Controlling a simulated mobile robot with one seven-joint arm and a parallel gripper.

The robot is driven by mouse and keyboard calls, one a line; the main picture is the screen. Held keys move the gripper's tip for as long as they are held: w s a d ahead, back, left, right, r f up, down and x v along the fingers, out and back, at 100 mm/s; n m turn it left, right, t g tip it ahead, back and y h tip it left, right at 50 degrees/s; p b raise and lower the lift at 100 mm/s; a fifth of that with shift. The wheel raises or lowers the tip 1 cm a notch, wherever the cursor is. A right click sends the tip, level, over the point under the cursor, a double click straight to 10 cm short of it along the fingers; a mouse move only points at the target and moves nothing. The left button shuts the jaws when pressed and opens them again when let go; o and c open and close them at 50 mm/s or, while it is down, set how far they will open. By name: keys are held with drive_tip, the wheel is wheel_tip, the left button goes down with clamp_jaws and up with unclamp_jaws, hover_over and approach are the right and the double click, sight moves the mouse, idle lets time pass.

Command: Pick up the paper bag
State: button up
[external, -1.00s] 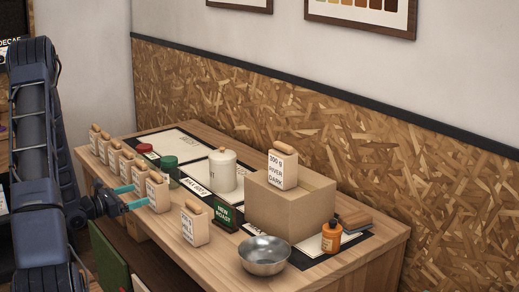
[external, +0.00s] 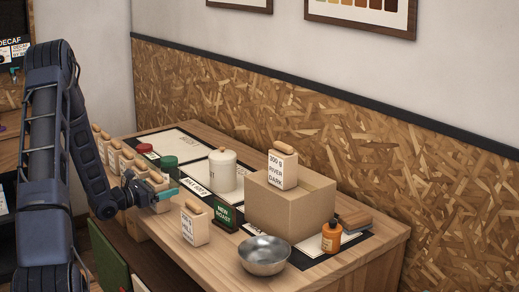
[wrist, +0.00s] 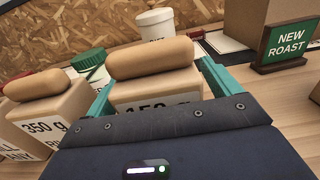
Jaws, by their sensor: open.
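A tan paper bag with a rolled top (wrist: 152,72) stands between my gripper's fingers in the wrist view; its label, partly hidden, seems to read "150 g". My gripper (wrist: 155,85) is open, with one teal finger on each side of this bag. In the external view my gripper (external: 160,195) is at the near end of the row of bags on the table, and it partly covers the bag (external: 157,180). Another bag labelled 350 g (wrist: 45,105) stands to the left in the wrist view. I cannot tell whether the fingers touch the bag.
A single bag (external: 194,225) stands nearer the front, beside a green NEW ROAST sign (external: 224,215). A carton (external: 300,210) carries a bag labelled 300 g (external: 283,170). A white canister (external: 222,172), metal bowl (external: 264,256) and orange bottle (external: 331,238) also stand on the table (external: 215,262).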

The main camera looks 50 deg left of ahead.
drive_tip(key=c, duration=1.1)
drive_tip(key=shift+r, duration=0.1)
drive_tip(key=shift+c, duration=0.2)
